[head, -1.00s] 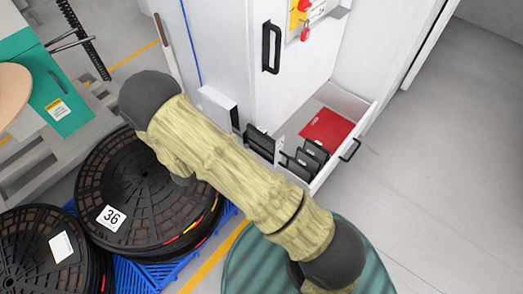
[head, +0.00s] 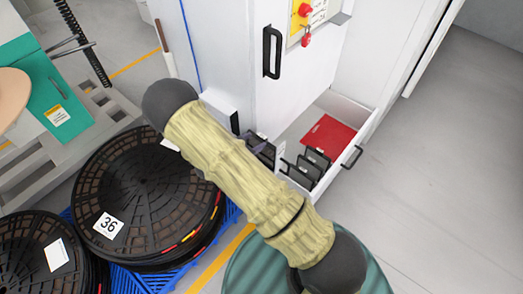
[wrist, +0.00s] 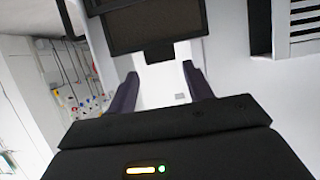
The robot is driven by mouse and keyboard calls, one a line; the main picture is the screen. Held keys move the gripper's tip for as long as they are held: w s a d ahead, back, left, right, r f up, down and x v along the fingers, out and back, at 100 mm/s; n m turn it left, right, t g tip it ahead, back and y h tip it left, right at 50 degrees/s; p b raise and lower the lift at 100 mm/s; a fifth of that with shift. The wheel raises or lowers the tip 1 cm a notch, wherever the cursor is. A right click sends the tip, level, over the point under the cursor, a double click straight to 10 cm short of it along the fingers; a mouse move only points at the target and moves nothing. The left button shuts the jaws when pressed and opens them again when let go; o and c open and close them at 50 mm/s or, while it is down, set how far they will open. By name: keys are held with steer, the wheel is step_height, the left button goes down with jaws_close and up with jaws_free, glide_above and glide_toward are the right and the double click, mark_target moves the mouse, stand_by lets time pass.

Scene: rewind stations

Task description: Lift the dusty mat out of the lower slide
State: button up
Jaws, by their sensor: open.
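A dark framed panel (wrist: 155,25) with a small dark tab at its lower edge fills the top of the wrist view. I cannot tell whether it is the dusty mat, and no dust shows. My gripper (wrist: 160,88) is open, its two dark fingers apart, with the tab between and beyond them. Nothing is held. In the head view my arm hides most of the gripper; a purplish finger shows beside dark panels (head: 266,153) at the cabinet's side, left of the open drawer. I cannot make out the lower slide.
The open white drawer (head: 357,113) holds a red flat sheet (head: 328,136) and several dark upright panels (head: 309,166). The cabinet (head: 232,50) has a black handle (head: 272,53). Large black reels (head: 140,180) stand on a blue pallet (head: 150,278) at left. Floor at right is clear.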

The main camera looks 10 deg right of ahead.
mark_target(264, 136)
steer(key=shift+x, duration=1.6)
steer(key=shift+w, duration=0.1)
steer(key=b+x, duration=0.1)
steer(key=x, duration=0.3)
steer(key=shift+f+b, duration=0.2)
steer(key=shift+b, duration=0.2)
steer(key=shift+w+d, duration=0.3)
steer(key=shift+d, duration=0.1)
steer(key=c, duration=1)
steer(key=shift+c, duration=0.2)
steer(key=shift+r, duration=0.1)
